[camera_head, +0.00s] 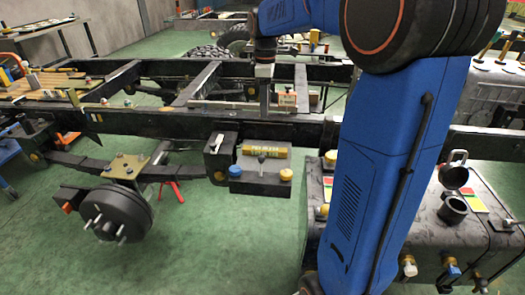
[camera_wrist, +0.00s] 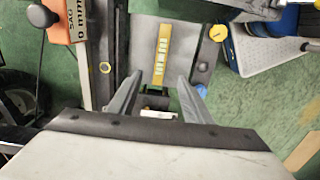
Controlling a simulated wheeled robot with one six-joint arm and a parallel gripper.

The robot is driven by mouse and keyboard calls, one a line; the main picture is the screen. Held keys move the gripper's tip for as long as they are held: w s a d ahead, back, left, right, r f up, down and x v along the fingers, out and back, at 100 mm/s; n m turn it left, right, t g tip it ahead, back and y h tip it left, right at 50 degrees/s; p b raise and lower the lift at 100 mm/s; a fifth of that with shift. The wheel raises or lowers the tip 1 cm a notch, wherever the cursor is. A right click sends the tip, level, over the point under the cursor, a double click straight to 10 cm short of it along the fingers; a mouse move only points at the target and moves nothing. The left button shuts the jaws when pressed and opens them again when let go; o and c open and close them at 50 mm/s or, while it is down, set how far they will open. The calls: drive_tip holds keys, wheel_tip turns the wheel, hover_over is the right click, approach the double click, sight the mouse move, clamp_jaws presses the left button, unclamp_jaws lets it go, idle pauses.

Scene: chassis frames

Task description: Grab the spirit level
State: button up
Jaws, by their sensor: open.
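The black box carries a blue cap (camera_head: 235,171), a yellow cap (camera_head: 286,175) and a small lever (camera_head: 261,161). The dark chassis rail (camera_head: 170,122) runs behind it. A long thin bar (camera_head: 225,105) and an orange-and-white block (camera_head: 287,99) sit on the rail.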

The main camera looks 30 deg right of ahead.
sight(265, 149)
wheel_tip(265, 149, down, 17)
drive_tip(key=shift+s+f, duration=0.1)
drive_tip(key=shift+s, duration=0.05)
idle(0.6)
clamp_jaws()
